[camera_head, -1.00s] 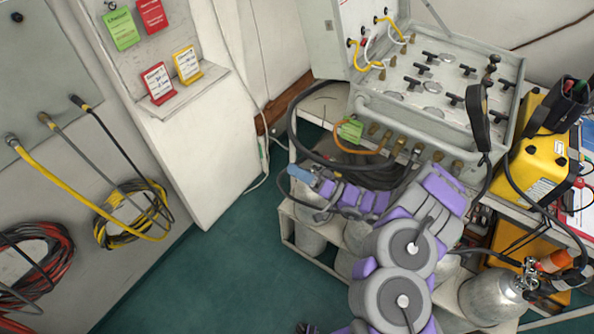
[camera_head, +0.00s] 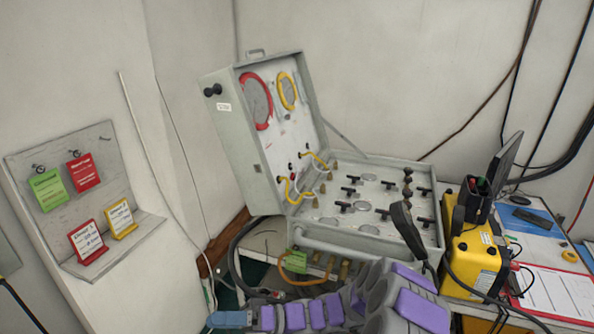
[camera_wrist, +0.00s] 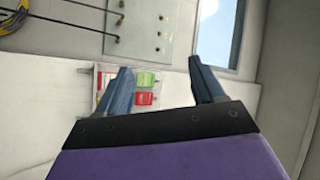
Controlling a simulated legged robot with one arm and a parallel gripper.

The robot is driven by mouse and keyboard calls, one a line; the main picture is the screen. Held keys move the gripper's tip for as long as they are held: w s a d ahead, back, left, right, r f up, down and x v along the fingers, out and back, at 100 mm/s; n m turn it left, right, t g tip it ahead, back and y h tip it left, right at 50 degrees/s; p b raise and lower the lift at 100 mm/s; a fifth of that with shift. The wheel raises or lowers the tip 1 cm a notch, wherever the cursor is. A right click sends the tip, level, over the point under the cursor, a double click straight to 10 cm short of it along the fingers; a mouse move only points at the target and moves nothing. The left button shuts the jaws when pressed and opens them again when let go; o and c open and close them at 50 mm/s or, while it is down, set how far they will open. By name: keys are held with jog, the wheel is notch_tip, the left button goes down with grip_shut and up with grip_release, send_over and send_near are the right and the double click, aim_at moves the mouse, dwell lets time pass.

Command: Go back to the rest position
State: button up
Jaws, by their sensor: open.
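My gripper (camera_head: 230,320) shows at the bottom edge of the head view, at the end of my purple and grey arm. In the wrist view its two blue fingers (camera_wrist: 163,84) stand wide apart with nothing between them. The air panel (camera_head: 365,210) is an open grey case with valves and gauges, behind and to the right of my gripper. A green tag (camera_head: 297,262) hangs at its front by an orange hose. Part of my arm covers the area below the panel.
A wall board (camera_head: 110,187) at left holds green (camera_head: 48,190), red (camera_head: 83,169) and yellow (camera_head: 121,219) cards, with another red card on its ledge. A yellow box (camera_head: 473,245) and a clipboard (camera_head: 560,292) are at right. A black handset hangs before the panel.

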jog(key=s+d+r+n+g+h, duration=0.1)
jog(key=s+d+r+g+h, duration=0.25)
jog(key=s, duration=0.55)
jog(key=s+d+r+g+h, duration=0.1)
jog(key=s+d+r+h, duration=0.25)
jog(key=s+h, duration=0.4)
jog(key=s+d+m+t+h, duration=0.4)
jog(key=s+d+m+h, duration=0.1)
jog(key=d, duration=0.7)
jog(key=s+d+f+m+t+h, duration=0.1)
jog(key=s+d+m+t+h, duration=0.3)
jog(key=d, duration=0.7)
jog(key=shift+s+d+f+m+h, duration=0.25)
jog(key=shift+s+d+m+h, duration=0.1)
jog(key=shift+s+m+h, duration=0.2)
